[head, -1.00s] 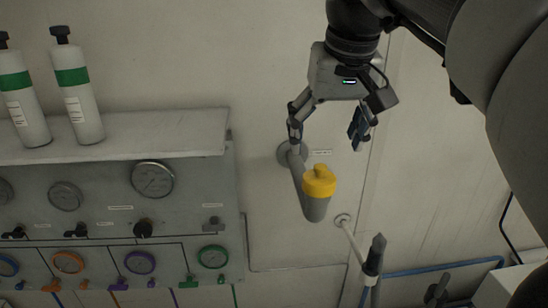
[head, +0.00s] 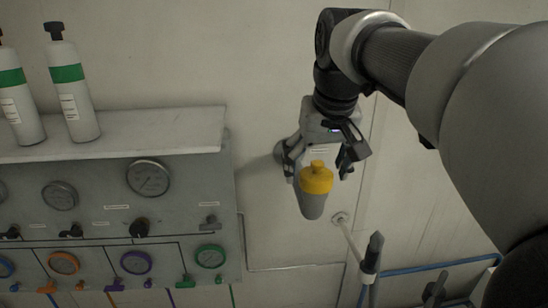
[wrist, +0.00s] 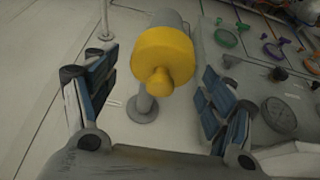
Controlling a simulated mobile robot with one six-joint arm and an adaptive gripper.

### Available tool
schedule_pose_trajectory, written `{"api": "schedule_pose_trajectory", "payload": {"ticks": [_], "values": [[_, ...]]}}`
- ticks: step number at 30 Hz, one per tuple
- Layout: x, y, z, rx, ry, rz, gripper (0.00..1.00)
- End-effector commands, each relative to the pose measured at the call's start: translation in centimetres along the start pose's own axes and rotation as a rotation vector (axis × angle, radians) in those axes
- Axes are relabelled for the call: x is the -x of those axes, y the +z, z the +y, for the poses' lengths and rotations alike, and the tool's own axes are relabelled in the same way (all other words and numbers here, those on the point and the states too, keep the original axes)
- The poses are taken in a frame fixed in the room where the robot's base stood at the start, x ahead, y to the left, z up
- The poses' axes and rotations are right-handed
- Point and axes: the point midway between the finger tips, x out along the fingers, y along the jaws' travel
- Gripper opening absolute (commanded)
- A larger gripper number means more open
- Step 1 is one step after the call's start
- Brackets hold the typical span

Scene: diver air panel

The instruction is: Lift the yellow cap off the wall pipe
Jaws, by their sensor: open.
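The yellow cap (head: 316,180) sits on the open end of the grey wall pipe (head: 311,205), with a small knob on its top. In the wrist view the cap (wrist: 164,58) is large and lies between my two fingers, its knob towards the camera. The grey pipe shows behind it, with a bracket to a round wall flange (wrist: 143,108). My gripper (head: 317,172) is open, with one finger to each side of the cap. In the wrist view there are gaps between the cap and both blue-padded fingers.
A panel with gauges and coloured valve knobs (head: 135,262) is at the left, below a shelf (head: 120,138) with two green-banded bottles (head: 72,85). A smaller pipe with a dark handle (head: 372,255) stands out lower right of the cap. The wall above is clear.

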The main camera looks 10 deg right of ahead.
Motion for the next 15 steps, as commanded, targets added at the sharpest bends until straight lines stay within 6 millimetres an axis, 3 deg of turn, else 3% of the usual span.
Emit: {"api": "schedule_pose_trajectory", "payload": {"ticks": [15], "values": [[0.03,0.01,-0.01,0.0,0.0,-0.001,0.44]]}}
